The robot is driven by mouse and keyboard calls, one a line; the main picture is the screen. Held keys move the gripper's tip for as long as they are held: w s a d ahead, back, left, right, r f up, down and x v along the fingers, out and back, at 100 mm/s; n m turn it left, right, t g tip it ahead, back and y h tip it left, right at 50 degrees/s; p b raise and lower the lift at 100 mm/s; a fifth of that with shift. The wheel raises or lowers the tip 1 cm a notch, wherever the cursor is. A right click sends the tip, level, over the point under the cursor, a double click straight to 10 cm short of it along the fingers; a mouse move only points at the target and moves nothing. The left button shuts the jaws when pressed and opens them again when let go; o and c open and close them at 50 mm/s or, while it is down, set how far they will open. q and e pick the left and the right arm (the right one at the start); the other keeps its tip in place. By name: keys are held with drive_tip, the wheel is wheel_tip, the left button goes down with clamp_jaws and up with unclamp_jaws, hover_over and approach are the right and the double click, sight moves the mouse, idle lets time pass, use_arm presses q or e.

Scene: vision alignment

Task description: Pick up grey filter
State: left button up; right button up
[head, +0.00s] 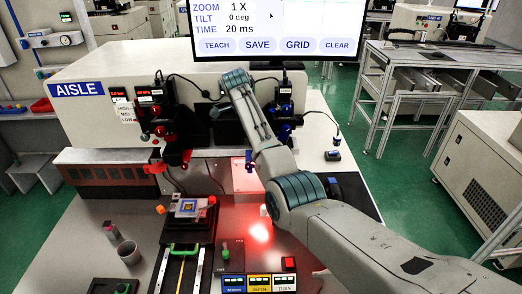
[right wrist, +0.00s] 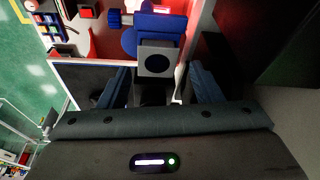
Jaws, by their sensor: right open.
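A grey square block with a dark round centre (right wrist: 155,58) shows in the right wrist view; it may be the grey filter, but I cannot be sure. It sits against a blue round mount (right wrist: 146,38). My right gripper (right wrist: 160,82) is open, with one dark blue finger on each side of the view and the grey block ahead between them. I cannot tell whether the fingers touch it. In the head view my right arm reaches up to the machine's front, and its gripper is not clearly visible. My left gripper is not in view.
A white machine marked AISLE (head: 76,89) stands behind the bench, with a red-and-black unit (head: 155,115) on its left and a blue-knobbed unit (head: 286,112) near my arm. A stage with a chip (head: 187,208), a cup (head: 129,253) and labelled buttons (head: 259,283) are in front.

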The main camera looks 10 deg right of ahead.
drive_tip(key=f, duration=0.1)
drive_tip(key=d+p, duration=0.1)
drive_tip(key=f, duration=0.1)
drive_tip(key=shift+s+d+f+p, duration=0.2)
drive_tip(key=shift+s+f+p, duration=0.1)
drive_tip(key=shift+f+p, duration=0.1)
drive_tip(key=shift+f, duration=0.35)
drive_tip(key=c, duration=1)
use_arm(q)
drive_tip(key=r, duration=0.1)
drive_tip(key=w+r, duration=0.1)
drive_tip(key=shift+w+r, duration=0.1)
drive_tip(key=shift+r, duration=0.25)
use_arm(e)
drive_tip(key=shift+w, duration=0.1)
